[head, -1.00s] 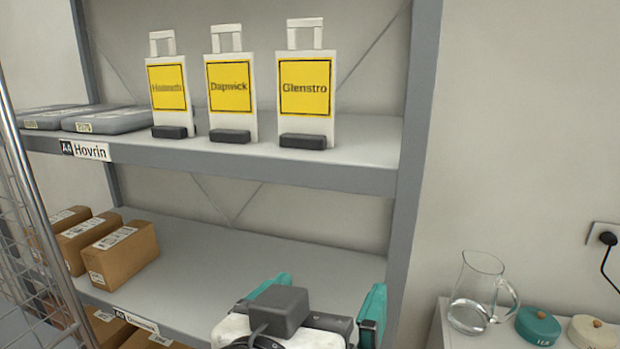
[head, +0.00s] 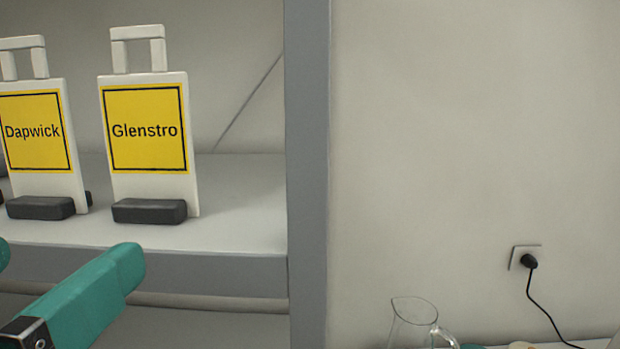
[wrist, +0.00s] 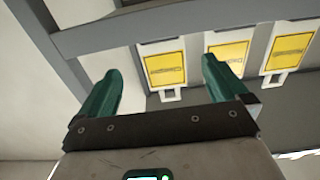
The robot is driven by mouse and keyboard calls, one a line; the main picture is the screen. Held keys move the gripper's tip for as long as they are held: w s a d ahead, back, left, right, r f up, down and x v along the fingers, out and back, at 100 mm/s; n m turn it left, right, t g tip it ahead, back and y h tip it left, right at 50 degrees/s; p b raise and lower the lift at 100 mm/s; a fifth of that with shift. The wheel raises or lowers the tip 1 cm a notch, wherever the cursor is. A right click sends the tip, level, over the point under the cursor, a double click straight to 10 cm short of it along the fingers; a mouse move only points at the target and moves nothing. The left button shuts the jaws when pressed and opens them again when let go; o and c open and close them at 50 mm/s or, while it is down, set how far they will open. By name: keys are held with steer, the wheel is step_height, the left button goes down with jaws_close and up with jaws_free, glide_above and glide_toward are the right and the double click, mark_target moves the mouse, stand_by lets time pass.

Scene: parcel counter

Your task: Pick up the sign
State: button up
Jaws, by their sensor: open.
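Several white signs with yellow name panels stand upright on the upper shelf. The Glenstro sign (head: 148,130) is rightmost in the head view, with a grey foot and a handle frame on top. The Dapwick sign (head: 33,130) stands left of it, cut by the picture edge. In the wrist view the signs appear upside down: Glenstro (wrist: 164,69), Dapwick (wrist: 233,55) and a third sign (wrist: 289,50). My gripper (head: 62,258) is open and empty, below and in front of the shelf edge. In the wrist view its teal fingers (wrist: 160,72) are apart, with Glenstro beyond the gap.
The grey shelf board (head: 245,205) has free room right of Glenstro, up to the grey upright post (head: 307,170). A glass jug (head: 413,322) stands low at the right, below a wall socket (head: 525,258) with a black cable.

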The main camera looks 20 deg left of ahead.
mark_target(141, 206)
steer(key=p+x, duration=0.2)
steer(key=x, duration=0.8)
steer(key=shift+w+d, duration=0.1)
steer(key=c, duration=1.2)
steer(key=shift+c, duration=0.4)
steer(key=shift+r, duration=0.15)
